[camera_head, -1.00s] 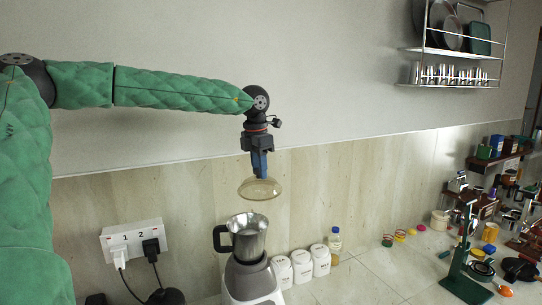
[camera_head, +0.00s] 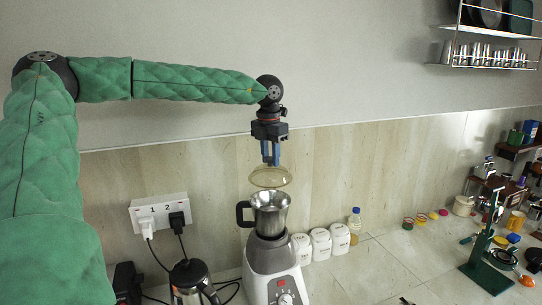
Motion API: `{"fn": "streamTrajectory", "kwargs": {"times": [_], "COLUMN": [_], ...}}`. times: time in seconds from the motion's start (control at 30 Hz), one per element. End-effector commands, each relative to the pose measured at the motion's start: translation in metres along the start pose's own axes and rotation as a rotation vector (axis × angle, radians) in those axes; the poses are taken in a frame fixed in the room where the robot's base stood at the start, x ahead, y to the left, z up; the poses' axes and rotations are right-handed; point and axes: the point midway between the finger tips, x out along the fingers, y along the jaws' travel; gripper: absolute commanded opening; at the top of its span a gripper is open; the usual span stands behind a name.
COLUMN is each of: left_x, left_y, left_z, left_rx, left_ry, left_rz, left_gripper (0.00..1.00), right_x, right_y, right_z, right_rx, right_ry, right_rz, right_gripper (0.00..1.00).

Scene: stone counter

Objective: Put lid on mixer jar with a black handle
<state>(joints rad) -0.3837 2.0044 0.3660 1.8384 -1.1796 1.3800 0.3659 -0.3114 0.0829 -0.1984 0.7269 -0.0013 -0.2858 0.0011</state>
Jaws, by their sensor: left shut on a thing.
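The steel mixer jar (camera_head: 270,213) with a black handle (camera_head: 243,213) stands upright on the white and grey mixer base (camera_head: 270,268), its mouth open upward. My left gripper (camera_head: 271,162) points down above the jar and is shut on the see-through, yellowish lid (camera_head: 270,178). The lid hangs roughly level over the jar's mouth, with a small gap visible between them. My right gripper is not in view.
Several white canisters (camera_head: 321,244) and an oil bottle (camera_head: 354,222) stand right of the mixer. A steel vessel (camera_head: 190,281) is at front left, below a socket box (camera_head: 160,213) with cables. A green stand (camera_head: 486,262) is far right. Counter between is clear.

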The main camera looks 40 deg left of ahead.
Motion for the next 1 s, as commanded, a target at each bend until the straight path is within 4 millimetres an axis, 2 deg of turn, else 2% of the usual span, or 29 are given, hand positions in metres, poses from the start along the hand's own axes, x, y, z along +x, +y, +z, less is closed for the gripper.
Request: {"fn": "streamTrajectory", "kwargs": {"times": [0.57,0.73,1.0], "left_x": [0.042,0.046,0.054], "left_y": [0.002,0.002,0.002], "left_z": [-0.002,-0.002,-0.002], "left_rx": [0.000,0.001,0.001], "left_ry": [0.000,-0.001,-0.001], "left_rz": [-0.001,0.000,0.001], "left_gripper": [0.00,0.00,0.00], "right_x": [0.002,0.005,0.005], "right_y": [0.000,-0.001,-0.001], "right_z": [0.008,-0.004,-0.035], "right_rx": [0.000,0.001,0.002], "right_ry": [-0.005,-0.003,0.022], "right_rz": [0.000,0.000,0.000], "right_gripper": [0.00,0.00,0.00]}}
